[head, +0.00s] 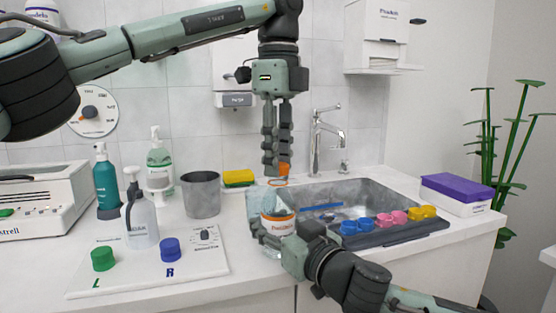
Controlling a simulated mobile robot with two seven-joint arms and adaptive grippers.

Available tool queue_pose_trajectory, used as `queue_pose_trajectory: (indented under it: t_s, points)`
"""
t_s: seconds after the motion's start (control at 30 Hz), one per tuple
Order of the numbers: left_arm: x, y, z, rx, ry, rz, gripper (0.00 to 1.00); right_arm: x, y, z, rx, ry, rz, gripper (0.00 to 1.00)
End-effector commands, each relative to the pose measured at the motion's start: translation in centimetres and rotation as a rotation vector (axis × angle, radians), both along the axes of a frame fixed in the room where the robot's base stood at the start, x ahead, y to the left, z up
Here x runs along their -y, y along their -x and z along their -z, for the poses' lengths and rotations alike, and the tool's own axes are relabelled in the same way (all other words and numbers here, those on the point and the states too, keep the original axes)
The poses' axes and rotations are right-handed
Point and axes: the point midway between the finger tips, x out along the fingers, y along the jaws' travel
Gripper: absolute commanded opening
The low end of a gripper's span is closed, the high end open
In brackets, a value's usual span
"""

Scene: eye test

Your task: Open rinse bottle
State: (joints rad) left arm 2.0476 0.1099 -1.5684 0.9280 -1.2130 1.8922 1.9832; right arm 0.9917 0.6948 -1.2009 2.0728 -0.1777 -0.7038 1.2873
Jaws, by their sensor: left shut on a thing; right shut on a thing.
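The rinse bottle (262,199) is clear with an orange and white label and stands upright at the counter's front edge, left of the sink. My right gripper (272,240) is shut on its lower body from the front and hides part of it. My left gripper (276,163) points straight down above the bottle, shut on a small orange cap (285,168). An orange ring (278,182) shows at the bottle's mouth, just below the cap. The cap looks apart from the ring, but the gap is small.
A board (130,266) with a green knob (103,259) and blue knob (170,250) lies left. A spray bottle (141,222), grey cup (201,197) and sponge (238,178) stand behind. The sink (375,189) has a tray (400,238) of coloured pieces in front.

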Motion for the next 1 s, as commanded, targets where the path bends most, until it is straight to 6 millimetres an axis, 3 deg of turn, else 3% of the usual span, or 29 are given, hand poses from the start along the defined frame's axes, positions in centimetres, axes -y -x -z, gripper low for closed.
queue_pose_trajectory:
  t_s: [0.7,1.0]
  points:
    - [0.0,0.0,-1.4,0.000,0.001,0.000,0.00,0.0,0.0,0.0,-0.001,0.000,-0.001,0.00]
    - [0.1,0.0,-4.8,0.001,0.002,-0.001,0.00,0.0,0.0,0.0,-0.001,0.000,-0.001,0.00]
